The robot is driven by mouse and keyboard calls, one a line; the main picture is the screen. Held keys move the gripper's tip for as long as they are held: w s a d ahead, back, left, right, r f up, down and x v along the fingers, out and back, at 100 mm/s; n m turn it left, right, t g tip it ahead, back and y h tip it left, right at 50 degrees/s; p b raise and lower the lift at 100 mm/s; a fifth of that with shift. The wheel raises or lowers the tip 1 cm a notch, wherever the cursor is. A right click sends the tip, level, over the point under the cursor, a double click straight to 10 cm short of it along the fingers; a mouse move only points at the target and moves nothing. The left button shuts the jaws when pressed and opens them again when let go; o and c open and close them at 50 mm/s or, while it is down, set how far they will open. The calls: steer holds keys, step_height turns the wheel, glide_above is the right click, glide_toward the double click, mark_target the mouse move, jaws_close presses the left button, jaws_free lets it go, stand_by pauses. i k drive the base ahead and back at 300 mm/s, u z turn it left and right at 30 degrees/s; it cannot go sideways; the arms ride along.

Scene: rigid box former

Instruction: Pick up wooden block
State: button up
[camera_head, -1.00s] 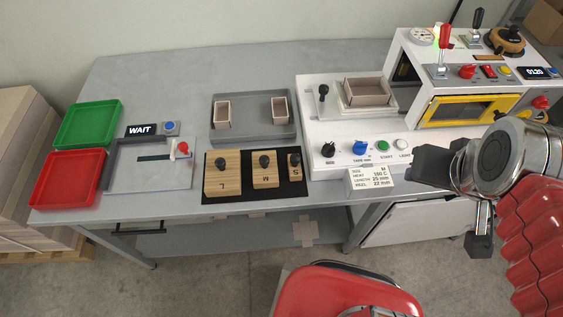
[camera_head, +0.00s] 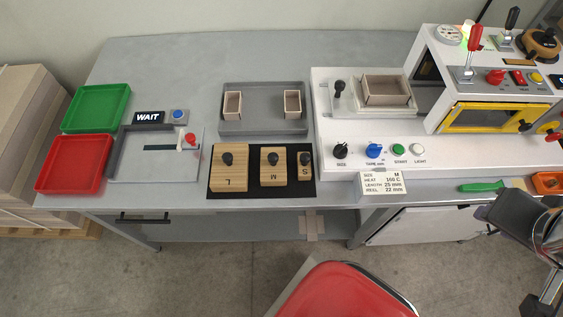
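Three wooden blocks with black knobs stand in a row on a black mat (camera_head: 201,191) at the table's front edge. They are the large block marked L (camera_head: 228,176), the middle block marked M (camera_head: 273,174) and the small block marked S (camera_head: 305,171). The task does not say which one is meant. My gripper (camera_head: 488,213) is at the lower right, in front of the bench edge and well right of the blocks. It is dark and partly cut off; I cannot tell whether its fingers are open. No block is near it.
Green (camera_head: 97,88) and red (camera_head: 50,177) trays lie left. A red chair (camera_head: 350,295) stands in front.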

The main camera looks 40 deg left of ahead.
mark_target(273, 163)
steer(key=z, duration=0.05)
steer(key=k, duration=1.2)
steer(key=u, duration=1.9)
steer(key=i, duration=1)
steer(key=u, duration=0.05)
